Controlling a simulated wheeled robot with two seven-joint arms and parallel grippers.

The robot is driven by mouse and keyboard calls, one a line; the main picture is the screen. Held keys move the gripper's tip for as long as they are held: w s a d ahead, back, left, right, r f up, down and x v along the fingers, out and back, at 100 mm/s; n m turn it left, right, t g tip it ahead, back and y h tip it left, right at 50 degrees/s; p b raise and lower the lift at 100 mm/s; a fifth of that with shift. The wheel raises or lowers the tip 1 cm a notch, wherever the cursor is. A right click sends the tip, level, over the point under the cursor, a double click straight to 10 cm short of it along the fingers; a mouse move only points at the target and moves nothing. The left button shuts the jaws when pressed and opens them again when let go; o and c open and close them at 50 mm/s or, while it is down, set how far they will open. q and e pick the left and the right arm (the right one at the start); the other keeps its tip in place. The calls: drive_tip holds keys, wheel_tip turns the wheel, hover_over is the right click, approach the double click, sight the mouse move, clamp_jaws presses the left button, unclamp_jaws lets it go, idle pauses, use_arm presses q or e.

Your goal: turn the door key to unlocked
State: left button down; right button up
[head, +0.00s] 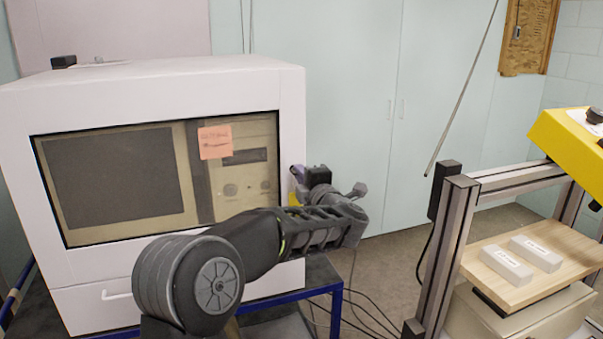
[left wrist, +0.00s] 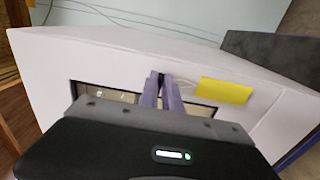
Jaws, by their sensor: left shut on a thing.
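The white cabinet (head: 180,86) with a dark window stands at the left of the head view. My left gripper (head: 298,173) is at the right edge of its front face. In the left wrist view my left gripper's two purple fingers (left wrist: 161,79) point at the white face (left wrist: 125,65) and are shut on a small dark thing between their tips, which appears to be the door key. The key is mostly hidden by the fingers, and I cannot tell which way it is turned. A yellow label (left wrist: 223,90) is beside the fingers. My right gripper is not in view.
An orange note (head: 215,142) is stuck on the window. The cabinet stands on a blue-edged table (head: 325,272). To the right is a metal frame (head: 455,245) with a wooden board (head: 495,283) carrying two light blocks. Floor shows between them, with loose cables.

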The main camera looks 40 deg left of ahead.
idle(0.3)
use_arm(q)
drive_tip(key=c, duration=1.6)
unclamp_jaws()
drive_tip(key=b+v, duration=0.1)
drive_tip(key=v, duration=0.6)
drive_tip(key=shift+s+d+b, duration=0.2)
drive_tip(key=shift+d+b, duration=0.15)
drive_tip(key=shift+d, duration=0.05)
